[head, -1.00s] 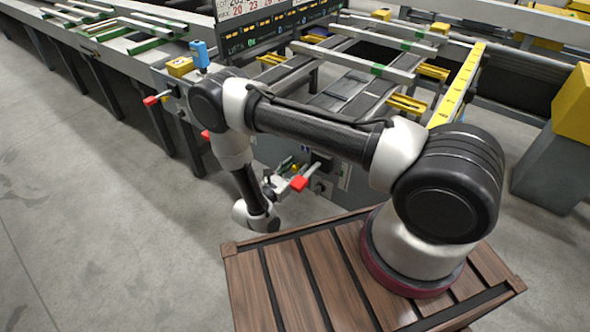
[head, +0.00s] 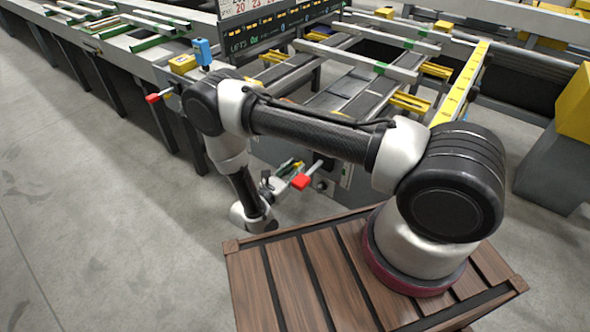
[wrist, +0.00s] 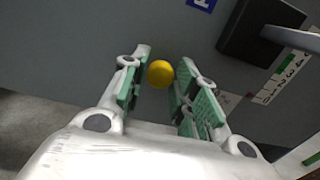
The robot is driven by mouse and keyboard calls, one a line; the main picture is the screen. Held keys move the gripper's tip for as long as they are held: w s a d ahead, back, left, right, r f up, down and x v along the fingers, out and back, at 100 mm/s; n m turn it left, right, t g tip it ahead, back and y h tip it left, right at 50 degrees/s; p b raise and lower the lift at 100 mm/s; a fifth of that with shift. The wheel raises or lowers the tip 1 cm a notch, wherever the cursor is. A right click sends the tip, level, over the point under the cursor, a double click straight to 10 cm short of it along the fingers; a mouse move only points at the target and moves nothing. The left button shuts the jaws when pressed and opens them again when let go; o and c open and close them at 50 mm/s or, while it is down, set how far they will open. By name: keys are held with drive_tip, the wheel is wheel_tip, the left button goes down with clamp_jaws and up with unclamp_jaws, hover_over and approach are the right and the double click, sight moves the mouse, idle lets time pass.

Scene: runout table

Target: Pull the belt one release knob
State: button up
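The round yellow knob (wrist: 160,74) sits on the dark grey panel (wrist: 75,50), below a blue label marked 1 (wrist: 201,3). My gripper (wrist: 163,60) is open, and its green-padded fingers lie on either side of the knob in the wrist view. In the head view my gripper (head: 289,168) is low at the panel front, and the knob is small and hard to separate from the fingers.
A red-tipped lever (head: 300,181) sticks out close beside my gripper. In the wrist view a black box (wrist: 262,32) with a grey handle stands right of the knob, beside a numbered scale (wrist: 284,77). Another red-tipped lever (head: 153,98) is further left. The floor at left is clear.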

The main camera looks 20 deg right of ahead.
drive_tip(key=shift+o, duration=1)
drive_tip(key=v, duration=1.2)
